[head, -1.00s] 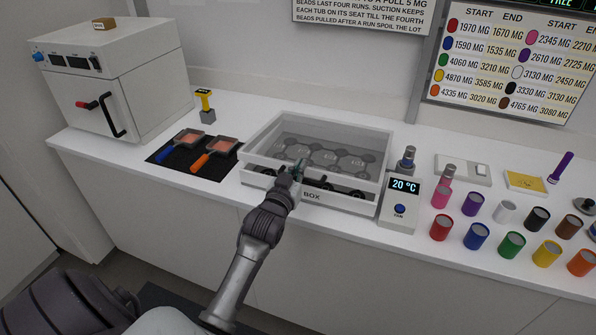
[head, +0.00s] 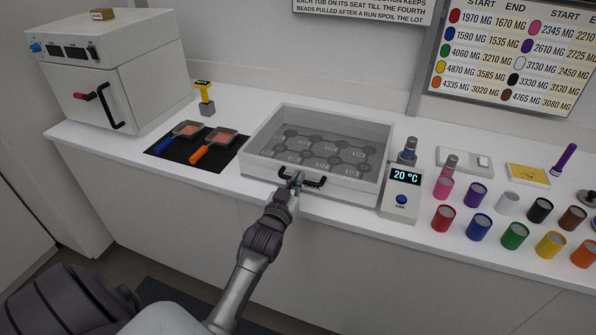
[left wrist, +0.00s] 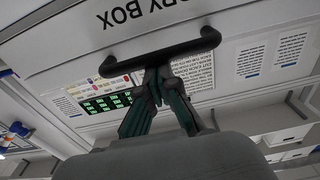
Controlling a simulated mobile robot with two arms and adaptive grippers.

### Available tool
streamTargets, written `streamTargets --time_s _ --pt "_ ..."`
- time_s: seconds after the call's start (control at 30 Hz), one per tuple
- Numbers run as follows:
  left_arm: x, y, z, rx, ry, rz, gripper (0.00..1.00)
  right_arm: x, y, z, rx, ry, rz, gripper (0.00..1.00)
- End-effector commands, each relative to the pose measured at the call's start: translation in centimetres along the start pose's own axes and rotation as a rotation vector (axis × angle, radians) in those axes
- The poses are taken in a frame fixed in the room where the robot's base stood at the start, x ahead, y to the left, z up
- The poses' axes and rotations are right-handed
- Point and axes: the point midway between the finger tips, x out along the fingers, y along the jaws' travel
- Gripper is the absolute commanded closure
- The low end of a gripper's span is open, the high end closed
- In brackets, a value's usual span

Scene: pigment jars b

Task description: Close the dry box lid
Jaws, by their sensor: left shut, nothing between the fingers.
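The dry box (head: 345,190) stands on the counter, white with a clear panel in its lid (head: 320,116). The lid lies level on the box and I see no open gap at its front. Round seats show through the clear panel. A black handle (head: 317,182) is on the front. My left gripper (head: 294,181) is shut and empty at the handle. In the left wrist view the handle (left wrist: 150,55) crosses above the shut fingertips (left wrist: 160,75); I cannot tell whether they touch it. My right gripper is not in view.
Left of the box, two scoops with orange and blue handles lie on a black mat (head: 165,152), near a white oven (head: 120,75). Right of it are a display unit (head: 401,200) reading 20 °C and several coloured jars (head: 479,227).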

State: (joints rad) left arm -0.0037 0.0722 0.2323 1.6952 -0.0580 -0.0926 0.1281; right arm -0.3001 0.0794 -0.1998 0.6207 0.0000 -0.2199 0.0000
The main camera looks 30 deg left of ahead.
Motion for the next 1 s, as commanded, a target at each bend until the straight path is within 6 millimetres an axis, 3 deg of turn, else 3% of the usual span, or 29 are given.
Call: streamTargets --time_s 0.03,0.37,0.53,0.73,0.77,1.0 --pt "-0.2 0.0 1.4 -0.001 -0.024 -0.001 1.0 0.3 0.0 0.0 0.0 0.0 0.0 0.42" --pt "-0.3 0.1 1.7 -0.001 -0.037 -0.001 1.0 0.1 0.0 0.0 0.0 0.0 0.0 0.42" --pt "0.3 0.1 -0.1 -0.001 -0.029 0.0 1.0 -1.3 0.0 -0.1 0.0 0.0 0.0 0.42" --pt "1.9 0.0 -4.6 0.0 -0.002 0.002 1.0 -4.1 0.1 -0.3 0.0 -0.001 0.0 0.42" --pt "0.7 0.1 -3.0 0.0 -0.009 0.002 1.0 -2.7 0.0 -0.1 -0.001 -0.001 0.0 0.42" --pt "-4.5 0.0 -2.7 0.0 -0.002 0.002 1.0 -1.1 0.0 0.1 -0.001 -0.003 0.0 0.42"
